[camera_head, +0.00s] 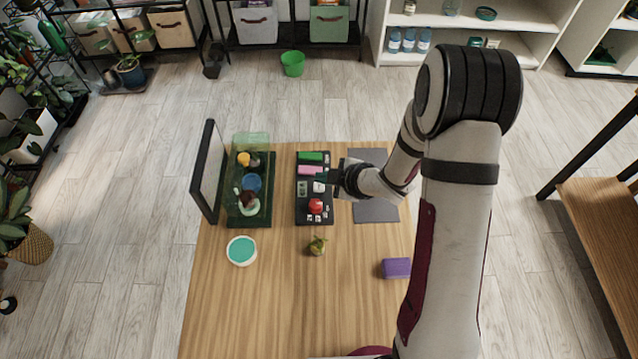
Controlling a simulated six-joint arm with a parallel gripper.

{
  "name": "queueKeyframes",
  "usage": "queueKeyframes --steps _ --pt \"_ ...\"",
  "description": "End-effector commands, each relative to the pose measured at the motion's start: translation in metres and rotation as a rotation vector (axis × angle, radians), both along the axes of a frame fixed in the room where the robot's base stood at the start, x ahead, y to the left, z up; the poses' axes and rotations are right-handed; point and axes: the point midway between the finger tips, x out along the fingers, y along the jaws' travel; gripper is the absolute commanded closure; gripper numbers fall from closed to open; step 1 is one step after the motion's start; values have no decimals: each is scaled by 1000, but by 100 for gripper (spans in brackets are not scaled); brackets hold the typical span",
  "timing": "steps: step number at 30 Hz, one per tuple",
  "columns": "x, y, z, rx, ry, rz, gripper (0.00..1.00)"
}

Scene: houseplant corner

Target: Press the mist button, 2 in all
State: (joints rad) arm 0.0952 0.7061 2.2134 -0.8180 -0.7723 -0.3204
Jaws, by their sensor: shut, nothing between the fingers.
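A black control panel (301,216) lies flat near the middle of the wooden table. It carries a green block (310,157), a pink block (309,170), small pale controls (302,188) and a round red knob or button (316,206). Small white labels are too small to read, so I cannot tell which control is the mist button. My gripper (324,178) is shut and empty, reaching in from the right over the panel's middle. It partly covers the controls under it. I cannot tell whether its tips touch one.
A dark green tray (236,219) with a blue bowl and small items stands left, beside an upright black-framed board (207,171). A teal-topped round dish (241,251), a small plant (317,246), a purple block (396,268) and a grey mat (376,212) are on the table. The front middle is clear.

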Motion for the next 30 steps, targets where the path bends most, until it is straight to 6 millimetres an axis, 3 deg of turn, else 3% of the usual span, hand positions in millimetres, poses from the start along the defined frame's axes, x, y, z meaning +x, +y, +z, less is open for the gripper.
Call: queueKeyframes --steps 30 --pt "0 0 -10 0 0 0 100"
